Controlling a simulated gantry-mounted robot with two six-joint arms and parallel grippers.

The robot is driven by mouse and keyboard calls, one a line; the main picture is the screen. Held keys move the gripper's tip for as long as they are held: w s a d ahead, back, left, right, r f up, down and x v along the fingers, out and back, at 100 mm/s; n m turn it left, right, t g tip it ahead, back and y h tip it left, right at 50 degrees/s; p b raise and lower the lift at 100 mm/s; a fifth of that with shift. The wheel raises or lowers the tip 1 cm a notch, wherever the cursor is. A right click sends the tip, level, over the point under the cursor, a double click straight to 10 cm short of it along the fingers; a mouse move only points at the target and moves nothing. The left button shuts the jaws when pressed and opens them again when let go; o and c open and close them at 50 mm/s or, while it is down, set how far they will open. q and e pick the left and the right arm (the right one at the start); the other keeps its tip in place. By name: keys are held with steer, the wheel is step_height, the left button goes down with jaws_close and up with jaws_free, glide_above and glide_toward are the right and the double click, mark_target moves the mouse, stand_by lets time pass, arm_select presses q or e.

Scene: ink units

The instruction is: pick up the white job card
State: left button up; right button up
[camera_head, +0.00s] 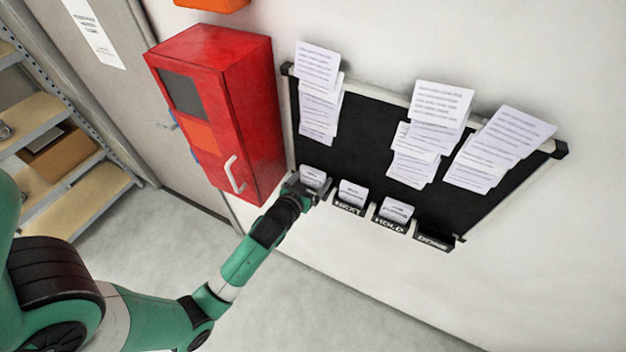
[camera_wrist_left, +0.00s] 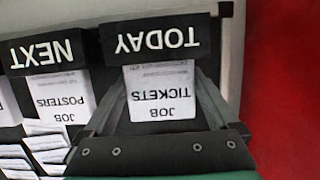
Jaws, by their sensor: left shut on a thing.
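A white job card (camera_head: 313,176) stands in the leftmost pocket of the black board. In the left wrist view the card (camera_wrist_left: 162,92) reads "JOB TICKETS", upside down, with its far end behind the black TODAY label (camera_wrist_left: 157,40). My left gripper (camera_head: 309,189) is at this pocket and covers its label in the head view. In the wrist view its fingers lie on either side of the card, and the gripper is shut on it. The card is still partly in the pocket. My right gripper is not in view.
Other white cards stand in the NEXT pocket (camera_head: 350,209) and HOLD pocket (camera_head: 389,225). The DONE pocket (camera_head: 434,241) shows no card. Paper sheets (camera_head: 440,104) hang along the board's top. A red cabinet (camera_head: 222,110) is on the wall close left of the gripper.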

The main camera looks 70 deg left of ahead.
arm_select(q)
step_height(320, 180, up, 10)
steer(key=shift+p, duration=1.05)
